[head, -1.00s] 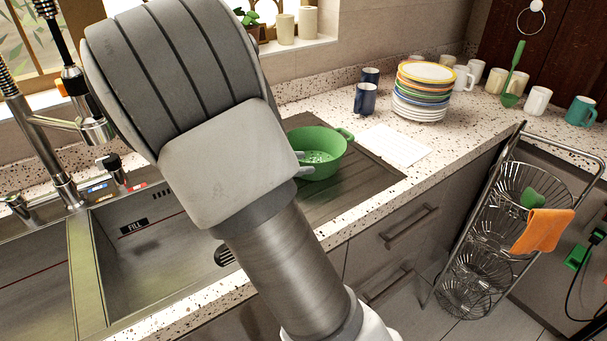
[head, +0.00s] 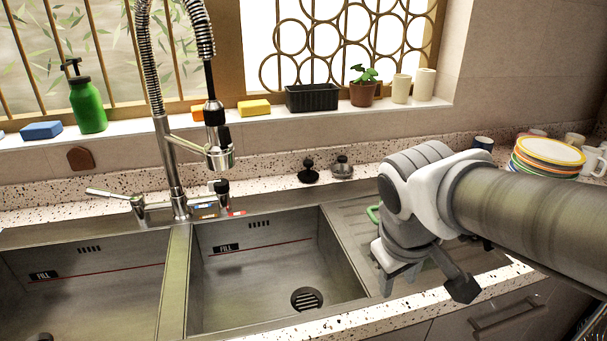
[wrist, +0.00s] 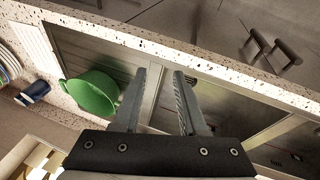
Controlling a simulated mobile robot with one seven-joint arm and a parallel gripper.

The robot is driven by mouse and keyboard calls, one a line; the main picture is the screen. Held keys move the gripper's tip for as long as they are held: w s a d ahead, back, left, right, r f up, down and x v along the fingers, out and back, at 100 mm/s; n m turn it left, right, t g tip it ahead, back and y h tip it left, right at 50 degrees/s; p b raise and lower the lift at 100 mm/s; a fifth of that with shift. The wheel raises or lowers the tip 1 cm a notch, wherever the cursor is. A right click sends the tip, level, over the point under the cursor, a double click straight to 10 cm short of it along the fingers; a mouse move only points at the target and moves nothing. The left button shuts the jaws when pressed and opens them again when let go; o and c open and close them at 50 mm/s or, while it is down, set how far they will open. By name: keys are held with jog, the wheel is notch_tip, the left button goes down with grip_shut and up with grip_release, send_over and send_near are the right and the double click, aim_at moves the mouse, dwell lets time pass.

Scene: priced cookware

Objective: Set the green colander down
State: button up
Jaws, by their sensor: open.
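The green colander (wrist: 93,92) stands on the ribbed drainboard (wrist: 110,54) to the left of my open fingers in the wrist view. In the head view my arm hides nearly all of it, and only a bit of its green handle (head: 373,214) shows. My gripper (wrist: 158,72) is open with nothing between its fingers. It is apart from the colander, over the area between the drainboard and the sink basin. In the head view my gripper hangs near the right edge of the right basin.
The empty right sink basin (head: 268,268) lies left of my gripper. A tall spring faucet (head: 165,120) rises behind the basins. Stacked plates (head: 545,155) and mugs stand at the right. A soap bottle (head: 86,100), sponges and a potted plant (head: 363,88) line the windowsill.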

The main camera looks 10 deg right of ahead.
jog(key=s+a+r+m+t+y, duration=0.2)
jog(key=s+a+m, duration=0.1)
jog(key=s+a, duration=0.1)
jog(key=shift+s+a+r, duration=0.15)
jog(key=shift+a+r, duration=0.2)
jog(key=shift+a, duration=0.05)
jog(key=shift+r, duration=0.1)
